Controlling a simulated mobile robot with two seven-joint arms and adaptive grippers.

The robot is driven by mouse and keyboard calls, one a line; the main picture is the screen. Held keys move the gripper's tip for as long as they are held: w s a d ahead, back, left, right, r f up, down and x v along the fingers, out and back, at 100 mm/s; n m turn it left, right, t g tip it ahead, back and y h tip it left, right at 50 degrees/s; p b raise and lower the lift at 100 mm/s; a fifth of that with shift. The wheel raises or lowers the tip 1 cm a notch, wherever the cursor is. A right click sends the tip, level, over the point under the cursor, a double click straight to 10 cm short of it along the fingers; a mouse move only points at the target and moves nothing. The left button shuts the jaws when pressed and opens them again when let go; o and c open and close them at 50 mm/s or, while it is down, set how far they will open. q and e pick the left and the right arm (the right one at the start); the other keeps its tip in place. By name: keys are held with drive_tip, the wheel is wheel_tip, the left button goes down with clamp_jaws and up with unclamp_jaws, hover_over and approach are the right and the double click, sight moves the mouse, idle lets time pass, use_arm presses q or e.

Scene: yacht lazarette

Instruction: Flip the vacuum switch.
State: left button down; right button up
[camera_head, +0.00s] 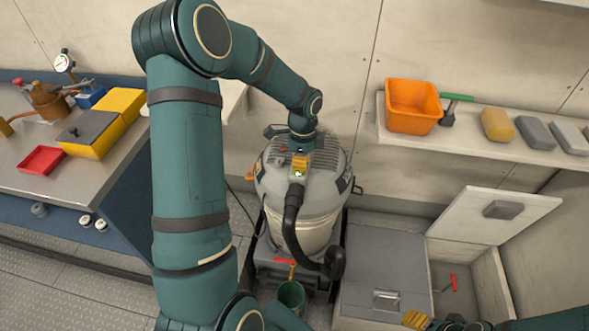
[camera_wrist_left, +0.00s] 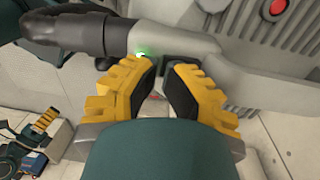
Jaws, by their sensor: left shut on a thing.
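The grey vacuum (camera_head: 325,195) stands upright against the back wall, with a dark hose (camera_head: 291,215) hanging down its front. My left gripper (camera_head: 299,171) reaches down onto its top. In the left wrist view the yellow fingers (camera_wrist_left: 166,72) are shut around a small dark block, which looks like the vacuum switch (camera_wrist_left: 181,66); the fingertips hide part of it. A green light (camera_wrist_left: 142,54) glows beside the left finger. My right gripper (camera_head: 430,321) shows only partly at the bottom edge, low and right of the vacuum; its jaw opening is unclear.
A metal bench (camera_head: 110,170) at left holds a red tray (camera_head: 42,160) and yellow boxes. A shelf (camera_head: 460,140) at right holds an orange bin (camera_head: 412,106) and several blocks. An open hatch lid (camera_head: 493,214) stands right of the vacuum. A green bucket (camera_head: 291,297) is in front.

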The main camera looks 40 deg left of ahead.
use_arm(q)
drive_tip(key=shift+s+d+f+p, duration=0.15)
drive_tip(key=shift+s+p, duration=0.25)
drive_tip(key=shift+s, duration=0.25)
drive_tip(key=shift+f, duration=0.25)
drive_tip(key=shift+w+f, duration=0.15)
drive_tip(key=shift+w+a+r, duration=0.2)
drive_tip(key=shift+w, duration=0.05)
drive_tip(key=shift+w+a+r+p, duration=0.1)
drive_tip(key=shift+w+a+p, duration=0.1)
drive_tip(key=shift+w+p, duration=0.25)
